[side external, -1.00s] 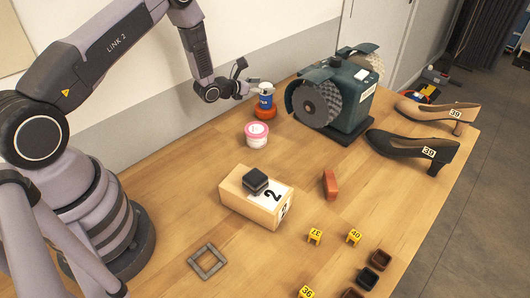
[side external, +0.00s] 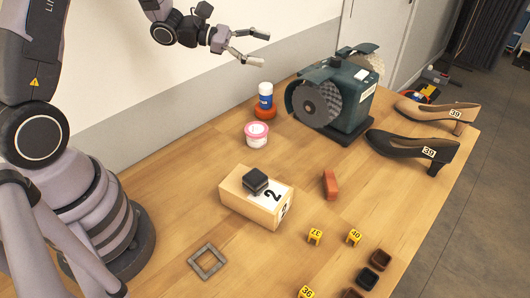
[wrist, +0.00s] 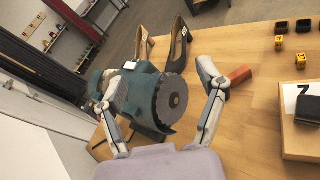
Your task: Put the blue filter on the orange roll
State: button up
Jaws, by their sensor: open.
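The blue filter (side external: 265,90), a small blue cylinder with a white top, stands upright on the orange roll (side external: 265,112) near the back of the table in the side view. The orange roll lies flat on the table and the blue filter rests on top of it. My gripper (side external: 257,48) is open and empty, above and apart from the blue filter. In the wrist view my gripper (wrist: 160,92) shows its two fingers spread wide with nothing between them. The filter and the roll are not visible in the wrist view.
A green grinding machine (side external: 347,100) stands right of the roll. A pink-lidded jar (side external: 256,135) stands in front of it. A wooden box (side external: 241,200), an orange-red block (side external: 330,185), yellow cubes (side external: 354,237) and two shoes (side external: 410,145) occupy the table. The table's left middle is clear.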

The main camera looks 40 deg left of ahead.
jog(key=s+d+r+m+g+y, duration=0.1)
jog(key=s+d+r+m+g, duration=0.25)
jog(key=s+m, duration=0.35)
jog(key=s+d+r+m+g+y, duration=0.1)
jog(key=s+d+r+m+g, duration=0.3)
jog(key=s, duration=0.5)
jog(key=s+a+r+m+t+y, duration=0.3)
jog(key=s+a+m+y, duration=0.7)
jog(key=s+a, duration=0.2)
jog(key=shift+a+r+m, duration=0.15)
jog(key=shift+r+m, duration=0.05)
jog(key=shift+m, duration=0.2)
jog(key=shift+t, duration=0.25)
